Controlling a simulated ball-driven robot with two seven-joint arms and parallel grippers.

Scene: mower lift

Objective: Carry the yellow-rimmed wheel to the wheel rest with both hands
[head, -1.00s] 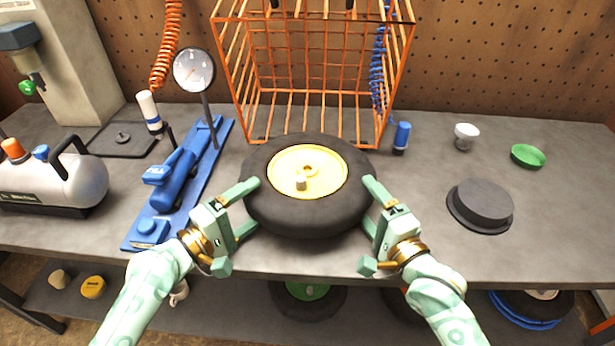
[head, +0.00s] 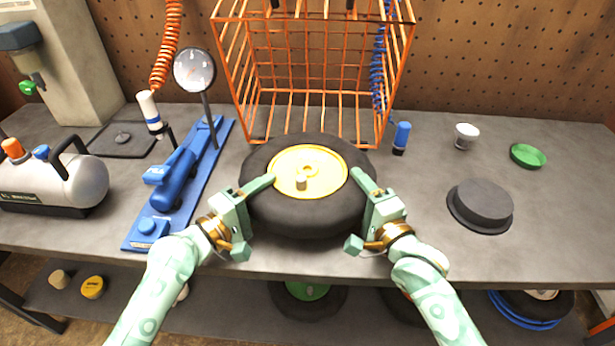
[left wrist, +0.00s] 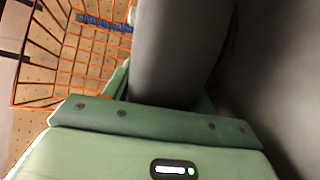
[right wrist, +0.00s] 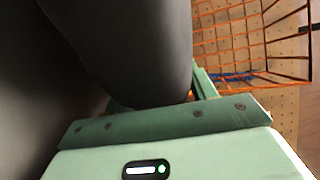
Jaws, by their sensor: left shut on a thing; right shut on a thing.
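The yellow-rimmed wheel (head: 322,186) has a black tyre and lies flat, hub up, in front of the orange cage. I cannot tell whether it touches the bench or is just clear of it. My left gripper (head: 250,210) is shut on the tyre's left side. My right gripper (head: 364,207) is shut on its right side. Both wrist views show the dark tyre (left wrist: 180,50) (right wrist: 135,45) between the fingers; the far fingers are mostly hidden. A dark round raised disc (head: 484,203) on the bench at the right looks like the wheel rest.
The orange wire cage (head: 312,75) stands behind the wheel. A blue jack (head: 172,182) and a round magnifier-like disc on a stalk (head: 194,71) are at the left. A blue bottle (head: 401,136), white cup (head: 467,135) and green dish (head: 527,156) stand behind right. Bench between wheel and disc is clear.

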